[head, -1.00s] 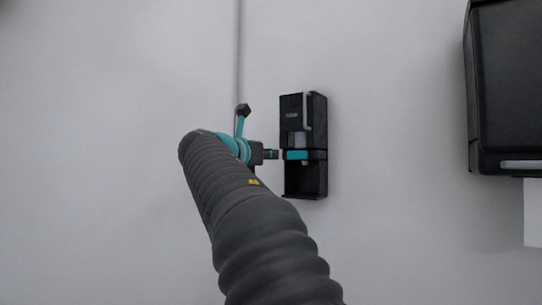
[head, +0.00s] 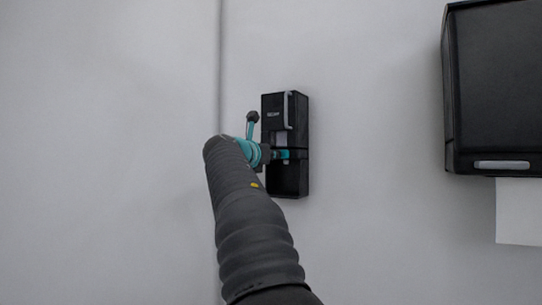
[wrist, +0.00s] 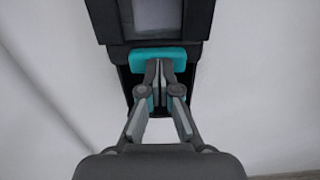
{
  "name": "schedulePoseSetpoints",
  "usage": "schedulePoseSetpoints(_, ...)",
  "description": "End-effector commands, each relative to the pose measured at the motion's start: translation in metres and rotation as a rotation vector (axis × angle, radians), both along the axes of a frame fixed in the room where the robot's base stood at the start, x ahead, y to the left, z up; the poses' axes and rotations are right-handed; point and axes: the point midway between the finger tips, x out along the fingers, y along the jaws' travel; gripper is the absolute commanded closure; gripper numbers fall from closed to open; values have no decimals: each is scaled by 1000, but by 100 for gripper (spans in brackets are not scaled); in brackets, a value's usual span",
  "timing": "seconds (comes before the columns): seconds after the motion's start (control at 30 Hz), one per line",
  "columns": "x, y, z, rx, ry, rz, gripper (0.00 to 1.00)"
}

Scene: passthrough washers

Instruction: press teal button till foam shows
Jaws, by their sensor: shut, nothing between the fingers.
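The black soap dispenser (head: 289,181) is fixed to the wall, with its teal button (head: 285,155) partly covered by my gripper in the head view. In the wrist view the teal button (wrist: 143,58) spans the dispenser just under a pale window (wrist: 155,17). My gripper (wrist: 159,64) is shut and empty, with its fingertips at the button's lower front edge. I cannot tell whether they touch it or whether the button is pushed in. No foam is visible; the space under the button is partly hidden by my fingers.
A black paper towel dispenser (head: 495,90) hangs on the wall at the right, with a white paper sheet (head: 519,212) hanging below it. A vertical seam runs down the wall left of the soap dispenser. The wall between the two dispensers is bare.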

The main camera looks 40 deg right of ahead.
Motion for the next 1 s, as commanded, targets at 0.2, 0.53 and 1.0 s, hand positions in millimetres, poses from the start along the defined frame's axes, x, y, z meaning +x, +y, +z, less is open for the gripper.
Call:
schedulePoseSetpoints(0.2,1,-1,1,0,0,0,100)
schedulePoseSetpoints(0.53,7,-17,1,0,1,0,100)
schedulePoseSetpoints(1.0,3,-6,0,-1,-1,-2,100)
